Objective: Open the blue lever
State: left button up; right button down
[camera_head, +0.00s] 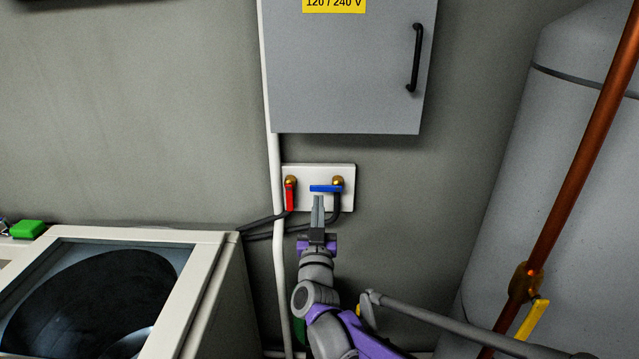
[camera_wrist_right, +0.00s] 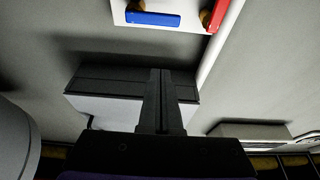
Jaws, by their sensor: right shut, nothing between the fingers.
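The blue lever (camera_head: 326,188) lies horizontal on a brass valve at the right of a white wall plate (camera_head: 346,170). In the right wrist view, which is upside down, the blue lever (camera_wrist_right: 152,19) is near the top edge. My right gripper (camera_head: 318,199) is shut and empty, its fingertips pointing up just below the blue lever's middle in the head view. I cannot tell whether they touch it. The fingers (camera_wrist_right: 160,74) also show in the right wrist view, apart from the lever in the picture. My left gripper is not in view.
A red lever (camera_head: 290,196) hangs vertical left of the blue one. A grey electrical box (camera_head: 345,75) is above the plate. A white pipe (camera_head: 279,255) runs beside it. A washer (camera_head: 215,255) stands left; a tank (camera_head: 575,130) and copper pipe (camera_head: 585,140) stand right.

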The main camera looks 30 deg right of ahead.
jog(key=shift+s+a+r, duration=0.1)
jog(key=shift+s+a, duration=0.05)
jog(key=shift+s, duration=0.05)
notch_tip(320, 180, up, 3)
jog(key=p, duration=0.1)
send_over(319, 188)
jog(key=s+a, duration=0.1)
jog(key=s, duration=0.1)
jog(key=shift+w+f, duration=0.1)
jog(key=shift+f, duration=1.8)
